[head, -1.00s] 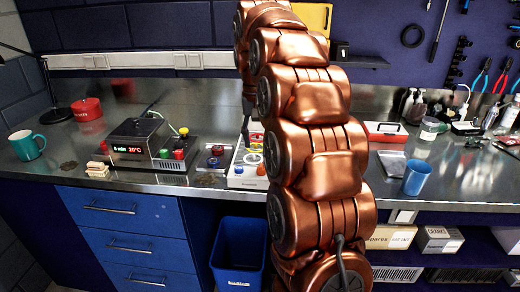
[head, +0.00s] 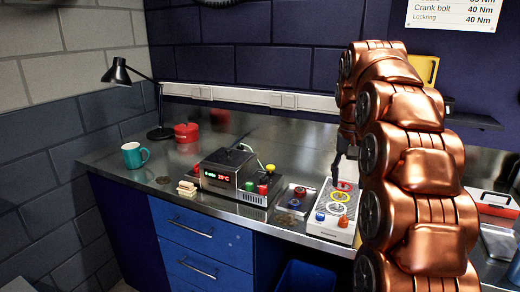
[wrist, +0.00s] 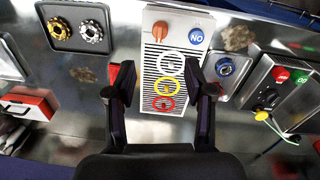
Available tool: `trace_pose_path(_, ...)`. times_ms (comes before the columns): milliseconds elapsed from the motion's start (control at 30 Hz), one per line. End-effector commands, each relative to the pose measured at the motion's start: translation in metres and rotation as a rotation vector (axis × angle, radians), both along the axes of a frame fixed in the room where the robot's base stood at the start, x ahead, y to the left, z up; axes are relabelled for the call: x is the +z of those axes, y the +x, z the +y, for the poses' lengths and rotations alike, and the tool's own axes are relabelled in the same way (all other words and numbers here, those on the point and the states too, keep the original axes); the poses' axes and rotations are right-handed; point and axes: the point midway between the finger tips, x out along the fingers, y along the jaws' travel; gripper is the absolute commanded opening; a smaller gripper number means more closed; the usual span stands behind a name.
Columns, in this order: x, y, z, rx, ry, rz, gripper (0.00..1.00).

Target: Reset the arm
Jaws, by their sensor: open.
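My copper-coloured arm rises at the right of the head view and bends over the bench. My gripper (wrist: 163,90) is open and empty in the wrist view, with its two dark fingers apart. Between and beyond the fingers lies a white panel (wrist: 149,112) with white, yellow and red rings, an orange knob and a blue button. In the head view my gripper (head: 341,165) hangs above the far end of this panel (head: 323,231), partly hidden by my arm. Contact with the panel cannot be told.
A black device with a red display (head: 221,178) stands left of the panel. A teal mug (head: 132,156), a red container (head: 186,132) and a black lamp (head: 118,72) are farther left. A red-topped case (head: 497,209) sits at the right.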

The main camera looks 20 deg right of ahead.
Motion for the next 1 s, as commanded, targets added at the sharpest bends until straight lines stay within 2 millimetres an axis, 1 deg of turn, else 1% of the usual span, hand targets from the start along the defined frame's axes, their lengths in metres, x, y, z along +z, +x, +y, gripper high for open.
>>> trace_pose_path(67,0.0,-0.001,0.001,0.003,0.0,0.0,0.53)
trace_pose_path(167,0.002,-0.005,0.01,0.022,0.002,0.001,0.53)
trace_pose_path(267,0.0,-0.016,0.026,0.06,0.009,0.014,0.53)
trace_pose_path(367,-0.002,-0.031,0.048,0.111,0.015,0.021,0.53)
trace_pose_path(500,-0.008,-0.055,0.077,0.18,0.026,0.035,0.53)
trace_pose_path(567,-0.012,-0.066,0.089,0.209,0.029,0.04,0.53)
trace_pose_path(767,-0.026,-0.109,0.125,0.298,0.043,0.059,0.53)
trace_pose_path(967,-0.045,-0.157,0.155,0.378,0.055,0.081,0.53)
trace_pose_path(1000,-0.049,-0.168,0.16,0.393,0.058,0.084,0.53)
